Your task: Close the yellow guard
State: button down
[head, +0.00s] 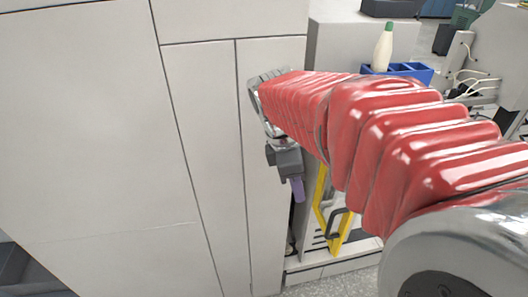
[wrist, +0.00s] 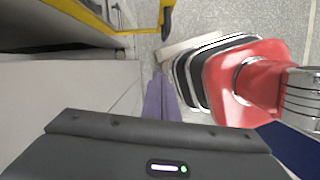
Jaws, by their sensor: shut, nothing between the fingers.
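The yellow guard (head: 319,203) is a frame with a dark handle (head: 338,224), low in the middle of the head view. My red-sleeved arm hides its upper part. It stands out at an angle beside the light grey cabinet. In the wrist view part of the guard (wrist: 88,16) runs along the top left, with the dark handle (wrist: 168,22) near the top middle. My gripper (head: 298,194) has purple fingers that point down, just left of the guard and in front of the cabinet side. In the wrist view the fingers (wrist: 160,82) are together and empty, apart from the guard and handle.
The grey cabinet panels (head: 90,140) fill the left of the head view, close to my gripper. A blue tray (head: 424,73) with a white green-capped bottle (head: 383,48) stands behind my arm. Speckled floor (head: 350,283) shows below the guard.

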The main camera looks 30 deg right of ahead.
jog(key=shift+s+d, duration=0.1)
jog(key=shift+s, duration=0.05)
jog(key=s+d+f, duration=0.3)
jog(key=d+f, duration=0.2)
jog(key=f, duration=0.4)
jog(key=shift+d+f, duration=0.35)
jog(key=shift+d, duration=0.05)
dwell(0.4)
